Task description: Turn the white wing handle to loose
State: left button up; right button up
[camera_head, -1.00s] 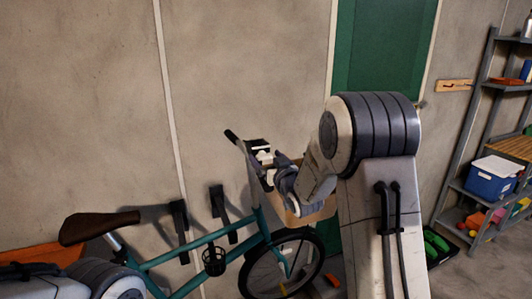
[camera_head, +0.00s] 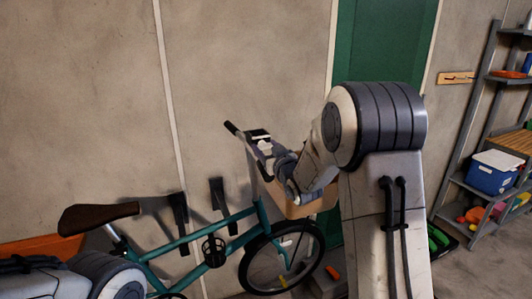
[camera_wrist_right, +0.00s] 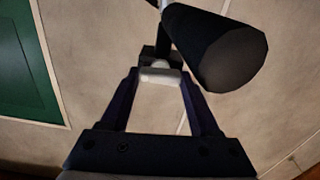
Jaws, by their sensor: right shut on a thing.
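The white wing handle (camera_wrist_right: 160,75) is a small pale bar in the middle of the right wrist view, against a dark clamp block (camera_wrist_right: 150,56). My right gripper (camera_wrist_right: 160,78) is shut on it, with one dark finger on each side. In the head view my right gripper (camera_head: 259,143) is at the bicycle's handlebar, above the front basket (camera_head: 303,209); the handle is too small to make out there. A black handlebar grip (camera_wrist_right: 222,48) lies close to the right finger. My left gripper is not in view; only part of my left arm shows at lower left.
The teal bicycle (camera_head: 187,244) stands along a concrete wall, with a brown saddle (camera_head: 98,217) at left. A green door panel (camera_head: 382,45) is behind my right arm. A shelf rack with a blue cooler (camera_head: 493,173) stands at right.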

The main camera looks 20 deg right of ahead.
jog(key=n+b, duration=0.3)
jog(key=b, duration=0.2)
jog(key=f+n+b, duration=0.1)
jog(key=n+b, duration=0.2)
jog(key=b, duration=0.2)
jog(key=shift+a, duration=0.1)
jog(key=n+b, duration=0.7)
jog(key=b, duration=0.2)
jog(key=shift+a+r, duration=0.1)
jog(key=n+b, duration=0.2)
jog(key=shift+n, duration=0.4)
jog(key=shift+r+n+b, duration=0.1)
jog(key=shift+n+b, duration=0.55)
jog(key=shift+n, duration=0.45)
jog(key=o, duration=1.4)
jog(key=shift+c, duration=0.2)
